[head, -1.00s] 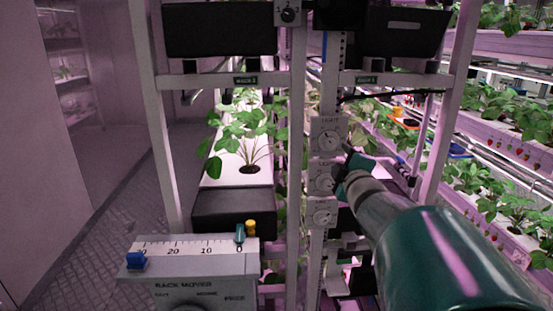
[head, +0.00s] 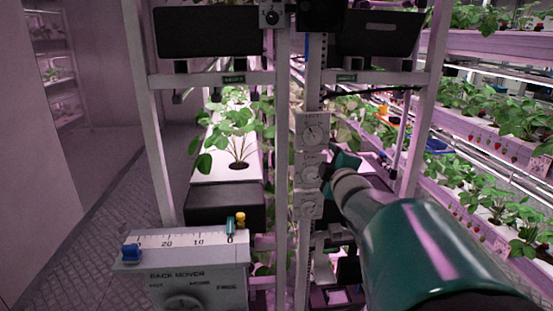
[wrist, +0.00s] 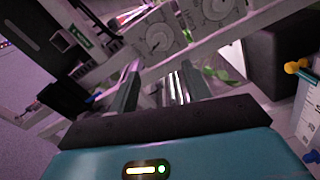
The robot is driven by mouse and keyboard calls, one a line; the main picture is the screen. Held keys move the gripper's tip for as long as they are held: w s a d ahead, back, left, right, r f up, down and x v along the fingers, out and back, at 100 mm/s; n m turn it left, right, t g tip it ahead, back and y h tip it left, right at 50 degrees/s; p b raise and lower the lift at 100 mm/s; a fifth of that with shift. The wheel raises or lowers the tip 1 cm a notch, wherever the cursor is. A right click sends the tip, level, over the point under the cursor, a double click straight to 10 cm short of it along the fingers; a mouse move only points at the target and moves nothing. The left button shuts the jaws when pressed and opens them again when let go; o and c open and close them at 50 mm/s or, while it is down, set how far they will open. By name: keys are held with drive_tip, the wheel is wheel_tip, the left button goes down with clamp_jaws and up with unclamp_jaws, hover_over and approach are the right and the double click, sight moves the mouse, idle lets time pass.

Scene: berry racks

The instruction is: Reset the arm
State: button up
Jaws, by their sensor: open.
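My arm reaches in from the lower right of the head view, and my gripper (head: 340,162) is in front of the post of the rack, near a column of grey dial panels (head: 312,132). In the wrist view my gripper (wrist: 158,88) shows its two dark fingers spread apart with nothing between them. Beyond the fingertips in that view are round dials on pale panels (wrist: 160,38). I cannot tell from these frames whether a fingertip touches a panel.
A grey rack mover box (head: 190,275) with a scale, a blue knob (head: 131,252) and a yellow knob (head: 240,219) stands at lower left. A potted plant (head: 238,130) sits in a white trough behind. Planted racks (head: 490,130) line the right. The tiled floor (head: 95,200) at left is clear.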

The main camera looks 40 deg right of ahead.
drive_tip(key=shift+s, duration=0.1)
drive_tip(key=s+a+f+m+g+y, duration=0.1)
drive_tip(key=a+f+m+g+y, duration=0.15)
drive_tip(key=a, duration=0.75)
drive_tip(key=s+a+f+m+g+y, duration=0.1)
drive_tip(key=s+a+f+m+g, duration=0.2)
drive_tip(key=a, duration=0.6)
drive_tip(key=s+a+f+m+g+y, duration=0.1)
drive_tip(key=s+a+f, duration=0.3)
drive_tip(key=a, duration=0.4)
drive_tip(key=s+a+f+m+g+y, duration=0.2)
drive_tip(key=s+a+f+g+y, duration=0.1)
drive_tip(key=s+a, duration=0.4)
drive_tip(key=shift+a+f+g+y, duration=0.35)
drive_tip(key=shift+a+f+y, duration=0.1)
drive_tip(key=shift+a+f, duration=0.3)
drive_tip(key=shift+s+d, duration=0.1)
drive_tip(key=shift+d, duration=0.05)
